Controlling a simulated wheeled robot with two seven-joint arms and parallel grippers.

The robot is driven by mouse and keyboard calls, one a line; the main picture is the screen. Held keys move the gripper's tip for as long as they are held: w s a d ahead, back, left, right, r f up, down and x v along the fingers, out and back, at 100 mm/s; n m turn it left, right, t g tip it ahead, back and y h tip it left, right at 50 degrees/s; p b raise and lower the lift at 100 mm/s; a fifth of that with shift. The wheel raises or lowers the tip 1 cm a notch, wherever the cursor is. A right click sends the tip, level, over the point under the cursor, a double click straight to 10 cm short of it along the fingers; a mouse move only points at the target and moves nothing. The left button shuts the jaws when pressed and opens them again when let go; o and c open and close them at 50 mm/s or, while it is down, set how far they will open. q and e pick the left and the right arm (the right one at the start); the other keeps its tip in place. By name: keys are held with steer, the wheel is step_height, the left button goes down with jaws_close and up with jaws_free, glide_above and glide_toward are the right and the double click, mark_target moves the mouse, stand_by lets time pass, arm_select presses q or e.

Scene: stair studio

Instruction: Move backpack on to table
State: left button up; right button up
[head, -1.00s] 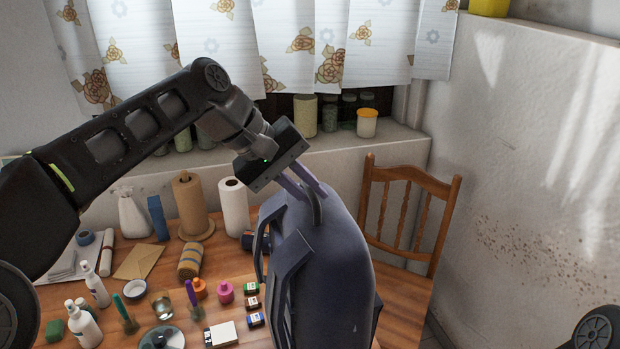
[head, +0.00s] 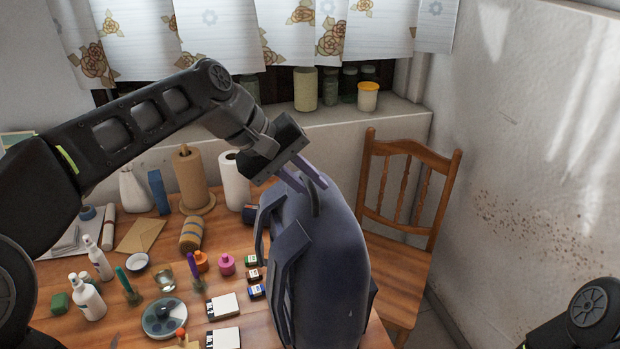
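The dark blue-grey backpack (head: 325,265) is upright in the right middle of the head view, at the right end of the wooden table (head: 218,265). Its shoulder straps face left. My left gripper (head: 316,187) is at the top, its two purple fingers on either side of the grab handle (head: 313,204), and it appears shut on it. The bottom of the backpack is out of the picture, so I cannot tell whether it rests on the table. My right gripper is not in view; only part of my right arm shows at the lower right.
Paper rolls (head: 236,183) stand behind. A wooden chair (head: 408,200) is at the right, by the wall. Jars line the windowsill.

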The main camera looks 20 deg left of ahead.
arm_select(q)
steer(key=o, duration=0.4)
steer(key=shift+c, duration=0.2)
steer(key=shift+s+a+r, duration=0.15)
steer(key=shift+a+r, duration=0.15)
steer(key=shift+r, duration=0.25)
steer(key=p+v, duration=0.2)
steer(key=v, duration=0.8)
steer(key=shift+s+a+r+p, duration=0.2)
steer(key=shift+s+r+p, duration=0.05)
steer(key=shift+p, duration=0.15)
